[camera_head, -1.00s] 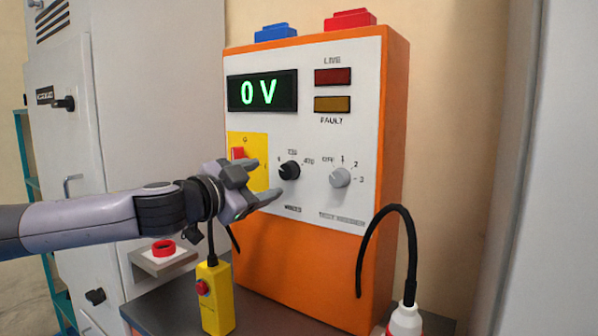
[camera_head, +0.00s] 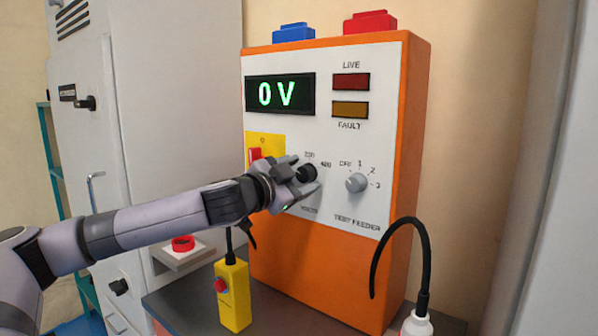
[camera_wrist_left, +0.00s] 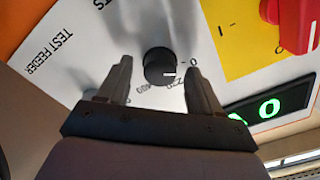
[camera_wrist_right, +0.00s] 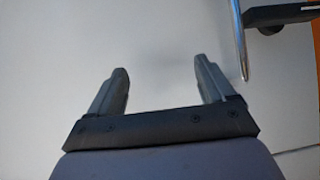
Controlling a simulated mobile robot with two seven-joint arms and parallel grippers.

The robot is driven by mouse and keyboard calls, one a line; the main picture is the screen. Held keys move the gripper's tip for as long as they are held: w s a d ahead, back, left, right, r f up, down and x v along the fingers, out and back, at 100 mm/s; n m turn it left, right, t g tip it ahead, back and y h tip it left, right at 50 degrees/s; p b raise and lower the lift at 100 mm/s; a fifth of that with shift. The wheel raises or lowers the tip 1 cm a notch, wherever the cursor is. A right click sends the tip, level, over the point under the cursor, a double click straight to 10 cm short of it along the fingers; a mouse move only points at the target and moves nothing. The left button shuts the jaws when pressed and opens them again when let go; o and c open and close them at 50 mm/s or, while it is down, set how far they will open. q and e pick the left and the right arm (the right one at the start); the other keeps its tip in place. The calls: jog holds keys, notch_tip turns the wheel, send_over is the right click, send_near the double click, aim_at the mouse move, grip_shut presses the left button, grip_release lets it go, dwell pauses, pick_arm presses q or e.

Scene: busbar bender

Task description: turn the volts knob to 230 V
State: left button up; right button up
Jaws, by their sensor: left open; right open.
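The volts knob (camera_head: 308,172) is a small black dial on the white front panel of the orange test box. In the left wrist view the knob (camera_wrist_left: 158,66) has a white mark on the side of the 0 label. The display (camera_head: 280,94) reads 0 V. My left gripper (camera_head: 303,175) is open at the knob, partly covering it and its labels in the head view. In the left wrist view its fingers stand on either side of the knob, with gaps showing. My right gripper (camera_wrist_right: 160,80) is open and empty in its wrist view.
The grey test feeder knob (camera_head: 356,183) sits right of the volts knob. A red switch on a yellow plate (camera_head: 268,142) is to its left. A yellow pendant (camera_head: 233,296) and a black cable (camera_head: 423,250) are below. My right gripper faces a pale surface (camera_wrist_right: 150,35).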

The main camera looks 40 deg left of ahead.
pick_arm(q)
jog(key=shift+w, duration=0.1)
jog(key=c, duration=1.1)
jog(key=shift+o, duration=0.2)
